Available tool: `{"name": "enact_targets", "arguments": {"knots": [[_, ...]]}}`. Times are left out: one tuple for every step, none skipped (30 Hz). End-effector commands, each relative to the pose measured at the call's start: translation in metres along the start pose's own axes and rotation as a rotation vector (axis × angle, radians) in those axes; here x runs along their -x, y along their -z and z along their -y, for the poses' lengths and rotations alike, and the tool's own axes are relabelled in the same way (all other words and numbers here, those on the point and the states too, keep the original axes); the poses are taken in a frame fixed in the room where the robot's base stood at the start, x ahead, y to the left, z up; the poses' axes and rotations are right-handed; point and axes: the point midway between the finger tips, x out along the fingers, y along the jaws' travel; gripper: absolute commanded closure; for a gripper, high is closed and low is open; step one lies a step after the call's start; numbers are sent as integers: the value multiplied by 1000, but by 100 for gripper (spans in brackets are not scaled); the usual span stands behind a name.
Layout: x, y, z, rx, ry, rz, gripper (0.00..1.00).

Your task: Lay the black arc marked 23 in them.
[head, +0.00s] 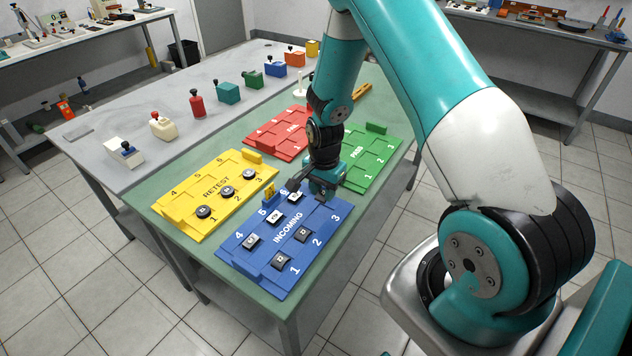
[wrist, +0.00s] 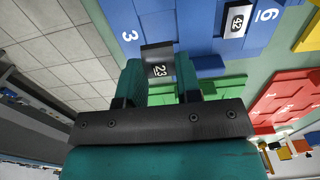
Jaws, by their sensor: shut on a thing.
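The black arc (wrist: 157,58) marked 23 sits between the two fingers of my gripper (wrist: 158,78) in the wrist view. My gripper is shut on it. In the head view my gripper (head: 322,192) points down at the far right end of the blue INCOMING board (head: 318,262), near the number 3. The arc is mostly hidden there by my fingers. I cannot tell whether it touches the board. Other pieces lie on the blue board, some dark and some with pale tops; one marked 42 (wrist: 237,20) lies beside the number 6.
The yellow RETEST board (head: 180,212), with black round pieces on it, is left of the blue board. The red FAIL board (head: 268,145) and the green PASS board (head: 385,150) lie behind. Coloured blocks with knobs, including a teal one (head: 229,94), line the grey table part.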

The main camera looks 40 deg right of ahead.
Motion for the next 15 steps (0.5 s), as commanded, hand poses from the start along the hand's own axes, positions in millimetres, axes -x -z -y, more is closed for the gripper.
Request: {"name": "enact_targets", "arguments": {"knots": [[0, 0, 0, 0, 0, 0, 89], [0, 0, 0, 1, 0, 0, 89], [0, -1, 0, 1, 0, 0, 89], [0, -1, 0, 2, 0, 0, 89], [0, -1, 0, 2, 0, 0, 89], [0, -1, 0, 2, 0, 0, 89], [0, -1, 1, 2, 0, 0, 89], [0, -1, 1, 2, 0, 0, 89], [0, -1, 0, 2, 0, 0, 89], [0, -2, 0, 2, 0, 0, 89], [1, -2, 0, 2, -1, 0, 89], [-1, -2, 0, 1, -1, 0, 89], [-2, -2, 0, 1, -1, 0, 89], [-3, -2, 0, 1, -1, 0, 89], [-5, -1, 0, 0, -1, 0, 89]]}}
